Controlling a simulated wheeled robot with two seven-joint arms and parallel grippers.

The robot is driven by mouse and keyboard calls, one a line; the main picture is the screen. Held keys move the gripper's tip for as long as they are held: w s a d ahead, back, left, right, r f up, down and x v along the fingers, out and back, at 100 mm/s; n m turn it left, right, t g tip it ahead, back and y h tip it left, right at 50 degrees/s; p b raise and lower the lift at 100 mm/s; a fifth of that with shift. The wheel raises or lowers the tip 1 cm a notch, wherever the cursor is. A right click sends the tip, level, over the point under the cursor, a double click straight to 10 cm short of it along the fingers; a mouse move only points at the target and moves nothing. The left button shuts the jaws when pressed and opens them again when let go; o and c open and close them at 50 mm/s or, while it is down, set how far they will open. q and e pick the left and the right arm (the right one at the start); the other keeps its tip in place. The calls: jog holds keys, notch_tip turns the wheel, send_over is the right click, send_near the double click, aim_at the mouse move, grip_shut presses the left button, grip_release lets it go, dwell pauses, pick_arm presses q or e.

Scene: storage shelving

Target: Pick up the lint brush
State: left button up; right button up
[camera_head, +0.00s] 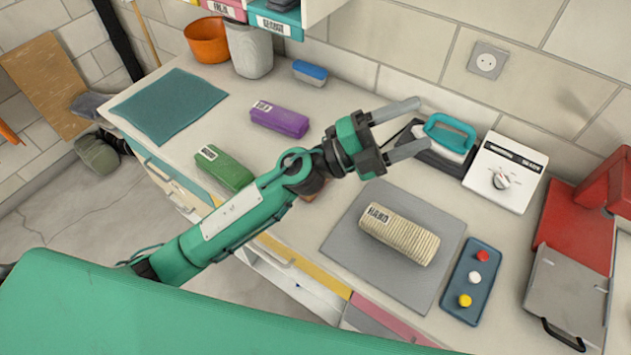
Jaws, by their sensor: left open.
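No object is plainly marked as the lint brush, and I cannot tell for certain which one it is. A teal-handled, pale-bodied object (450,134) sits on a dark base at the back, right of my left gripper. My left gripper (408,130) is open and empty, its two fingers pointing right toward the teal-handled object. The fingers appear apart from it, and the forearm crosses the counter. My right gripper is not in view.
A cream ribbed roll (400,235) lies on a grey mat (345,240). Purple (280,119) and green (224,168) cases lie left of the gripper. A white dial box (504,172), a blue tray with coloured knobs (471,281) and a red machine (578,229) crowd the right.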

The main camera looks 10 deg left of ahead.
pick_arm(q)
notch_tip(320, 180, down, 12)
jog(key=s+d+r+m+g+y, duration=0.1)
jog(key=s+d+m+g+y, duration=0.15)
jog(key=m+g+y, duration=0.7)
jog(key=w+a+f+y, duration=0.2)
jog(key=w+a+y, duration=0.2)
jog(key=a, duration=0.2)
jog(key=w+a+f+m+t+y, duration=0.1)
jog(key=w+a+f+y, duration=0.25)
jog(key=a, duration=0.35)
jog(key=w+a+f+y, duration=0.1)
jog(key=w+a+y, duration=0.3)
jog(key=a, duration=0.2)
notch_tip(320, 180, down, 7)
jog(key=p, duration=0.2)
jog(key=shift+s+a+f+p, duration=0.1)
jog(key=shift+a+f+p, duration=0.05)
jog(key=shift+p, duration=0.2)
jog(key=shift+f, duration=0.65)
jog(key=f+p, duration=0.2)
jog(key=f, duration=0.1)
jog(key=f+p, duration=0.1)
jog(key=shift+w+a+f, duration=0.15)
jog(key=shift+w, duration=0.1)
jog(key=shift+f, duration=0.45)
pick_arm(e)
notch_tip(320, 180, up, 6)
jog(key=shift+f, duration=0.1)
